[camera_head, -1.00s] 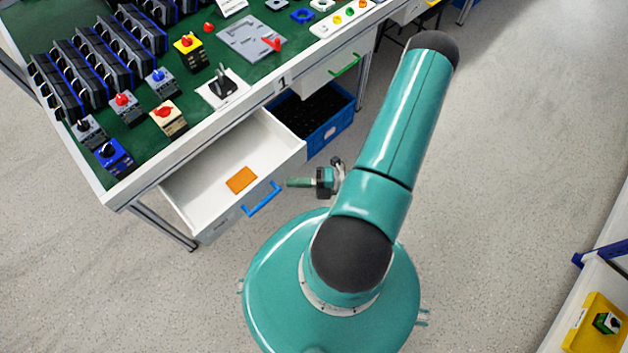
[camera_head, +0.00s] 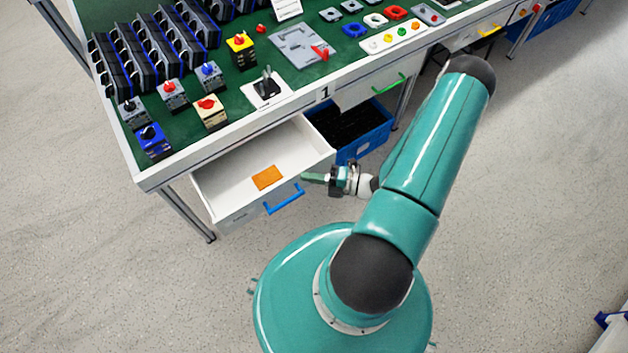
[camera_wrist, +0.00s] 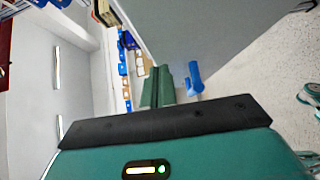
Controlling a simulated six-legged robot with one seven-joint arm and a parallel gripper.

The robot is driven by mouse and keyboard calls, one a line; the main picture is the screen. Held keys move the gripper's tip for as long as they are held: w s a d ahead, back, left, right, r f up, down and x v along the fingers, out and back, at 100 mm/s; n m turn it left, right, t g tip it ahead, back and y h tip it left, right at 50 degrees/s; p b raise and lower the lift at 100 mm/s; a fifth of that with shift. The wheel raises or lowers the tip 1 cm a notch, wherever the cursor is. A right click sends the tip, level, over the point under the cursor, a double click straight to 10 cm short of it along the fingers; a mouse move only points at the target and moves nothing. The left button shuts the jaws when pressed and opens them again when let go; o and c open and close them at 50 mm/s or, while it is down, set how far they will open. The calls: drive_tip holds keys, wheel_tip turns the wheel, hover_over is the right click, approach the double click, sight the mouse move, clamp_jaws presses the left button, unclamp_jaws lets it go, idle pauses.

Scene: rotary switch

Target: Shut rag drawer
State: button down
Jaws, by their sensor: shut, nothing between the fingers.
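The rag drawer (camera_head: 237,205) is a white drawer that stands open under the green-topped workbench. An orange rag (camera_head: 267,178) lies inside it, and a blue handle (camera_head: 284,199) is on its front. My gripper (camera_head: 308,178) is shut and empty, beside the drawer's front right corner, just behind and right of the handle. I cannot tell whether it touches the drawer. In the wrist view my gripper's fingers (camera_wrist: 165,88) show shut, with the blue handle (camera_wrist: 194,78) just right of them and the grey drawer front (camera_wrist: 215,30) above.
The workbench top (camera_head: 222,142) holds several switches and black modules. A closed drawer with a green handle (camera_head: 388,84) is to the right. A blue crate (camera_head: 365,142) with dark contents stands below it. Grey floor is free in front and at the left.

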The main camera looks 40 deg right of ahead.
drive_tip(key=w, duration=1.4)
drive_tip(key=shift+w, duration=0.4)
drive_tip(key=shift+s, duration=0.1)
